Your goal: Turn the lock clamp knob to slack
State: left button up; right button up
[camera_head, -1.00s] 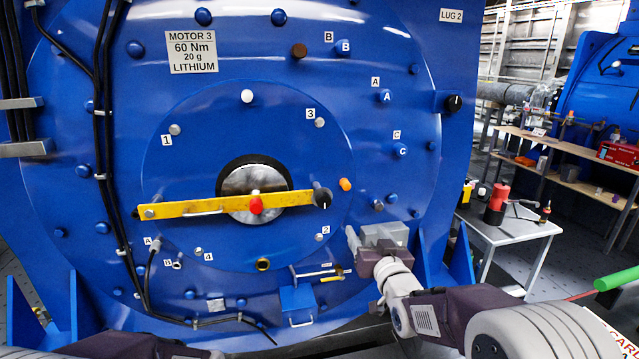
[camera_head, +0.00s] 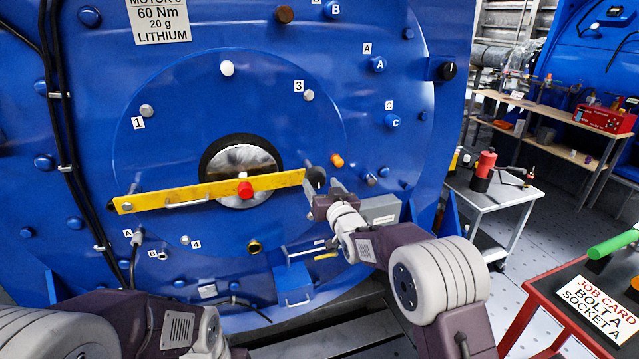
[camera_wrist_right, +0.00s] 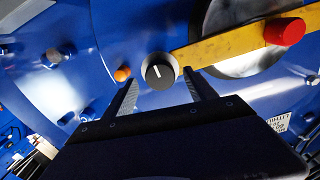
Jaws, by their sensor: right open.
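The lock clamp knob (camera_head: 316,179) is a round dark knob at the right end of a yellow bar (camera_head: 210,190) across the blue motor's centre. In the right wrist view the knob (camera_wrist_right: 159,71) is black with a white pointer line, close to upright in that picture. My right gripper (camera_wrist_right: 163,93) is open, its two fingers apart with the knob showing between and just beyond their tips. I cannot tell whether the fingers touch it. In the head view my right gripper (camera_head: 324,184) partly covers the knob. My left arm shows at the bottom left; its gripper is out of frame.
An orange peg (camera_head: 337,160) sits close right of the knob. The bar has a red knob (camera_head: 245,190) at its middle. Another black knob (camera_head: 444,71) is at the upper right. A blue box (camera_head: 292,284) hangs below. A red cart (camera_head: 520,325) stands at the lower right.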

jog(key=shift+x, duration=1)
jog(key=c, duration=1.4)
